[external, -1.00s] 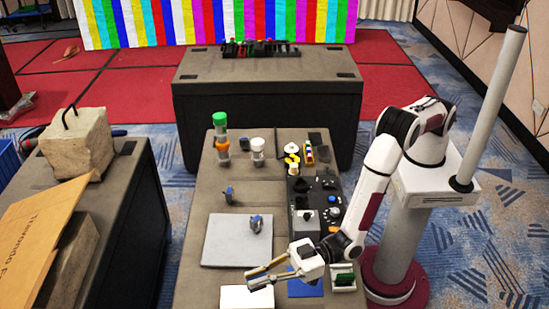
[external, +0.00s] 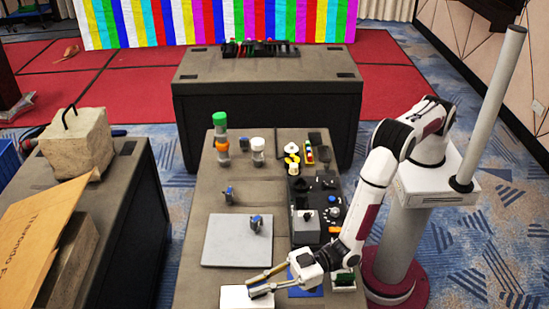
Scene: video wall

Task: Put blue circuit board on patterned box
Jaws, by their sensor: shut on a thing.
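My gripper (external: 257,285) is low over the near part of the table, with its two long fingers pointing left. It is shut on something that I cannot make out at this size. The lower finger overlaps the near white box (external: 234,298) in the picture; I cannot tell whether they touch. A flat blue piece (external: 306,292), possibly the blue circuit board, shows beside and below my gripper's body, partly hidden by it. No pattern is clear on any box, so I cannot tell which one is the patterned box.
A grey square pad (external: 225,242) bears a small blue-grey part (external: 256,225). A black control panel (external: 302,190) stands behind my gripper. A green board on a white holder (external: 344,279) is at the right. The table's left strip is mostly clear.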

